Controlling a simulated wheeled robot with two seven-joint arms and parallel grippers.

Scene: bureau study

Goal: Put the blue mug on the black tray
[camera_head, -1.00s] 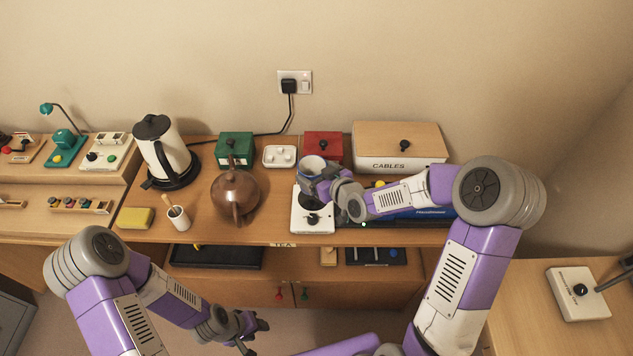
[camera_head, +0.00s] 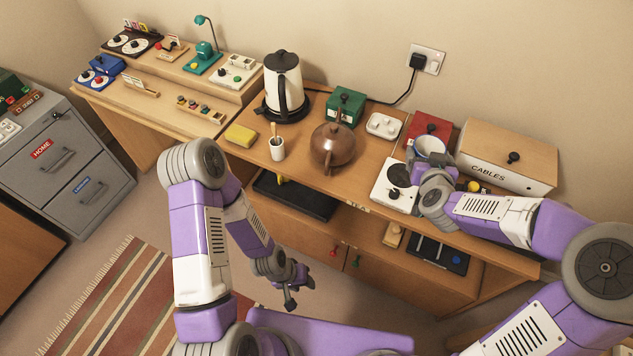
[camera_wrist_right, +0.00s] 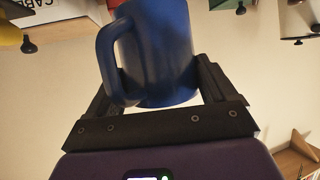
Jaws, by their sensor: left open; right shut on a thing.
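The blue mug (camera_wrist_right: 162,50) is held between the two fingers of my right gripper (camera_wrist_right: 160,95), its handle to the left in the right wrist view. In the head view the mug (camera_head: 429,147) shows its pale inside and blue rim, by the red box and the back of the white hotplate. My right gripper (camera_head: 437,178) partly hides it there. The black tray (camera_head: 300,198) lies on the shelf below the counter, left of centre. My left gripper (camera_head: 291,287) is open and empty, below and in front of the tray.
On the counter stand a kettle (camera_head: 283,88), a brown teapot (camera_head: 333,147), a cup (camera_head: 277,150), a yellow sponge (camera_head: 241,135), the hotplate (camera_head: 391,197) and a cables box (camera_head: 508,157). The counter overhangs the tray's shelf. A dark board (camera_head: 430,246) lies further right.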

